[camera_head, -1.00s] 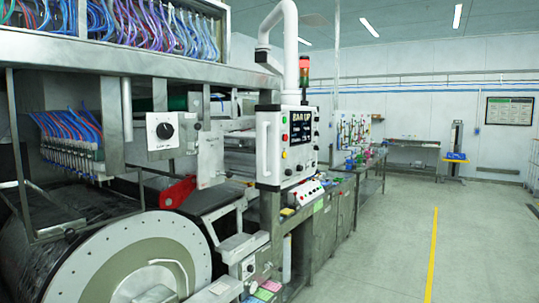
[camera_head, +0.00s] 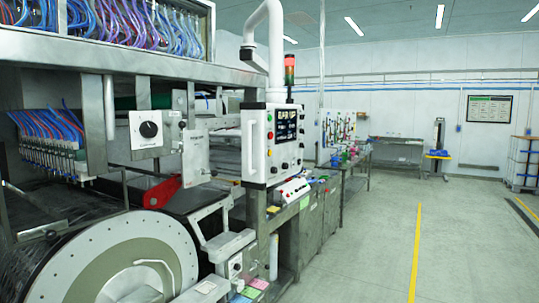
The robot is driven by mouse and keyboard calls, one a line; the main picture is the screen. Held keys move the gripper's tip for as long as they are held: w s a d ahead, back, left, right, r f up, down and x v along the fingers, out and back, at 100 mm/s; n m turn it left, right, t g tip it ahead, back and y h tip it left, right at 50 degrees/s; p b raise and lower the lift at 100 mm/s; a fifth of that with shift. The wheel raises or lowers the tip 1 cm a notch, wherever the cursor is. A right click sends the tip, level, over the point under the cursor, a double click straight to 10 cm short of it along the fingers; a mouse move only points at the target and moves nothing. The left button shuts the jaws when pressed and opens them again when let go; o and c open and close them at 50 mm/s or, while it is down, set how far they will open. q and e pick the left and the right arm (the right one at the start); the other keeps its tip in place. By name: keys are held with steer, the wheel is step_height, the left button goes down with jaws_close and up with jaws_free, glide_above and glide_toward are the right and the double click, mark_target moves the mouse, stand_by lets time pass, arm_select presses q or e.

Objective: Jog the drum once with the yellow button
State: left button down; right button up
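The large drum (camera_head: 87,262) lies at the lower left, with a pale end disc and a dark roller surface behind it. A white control panel (camera_head: 257,150) with a dark screen and small coloured buttons along its sides hangs from a white arm near the middle. A low white button box (camera_head: 292,190) with red buttons sits below it. A small yellow spot (camera_head: 272,209) shows beside that box; I cannot tell whether it is the yellow button. Neither of my grippers is in view.
A grey box with a black knob (camera_head: 150,129) is on the machine frame. A signal tower (camera_head: 289,72) stands behind the panel. Steel cabinets (camera_head: 318,218) run back along the machine. The floor (camera_head: 370,240) to the right is open, with a yellow line (camera_head: 416,250).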

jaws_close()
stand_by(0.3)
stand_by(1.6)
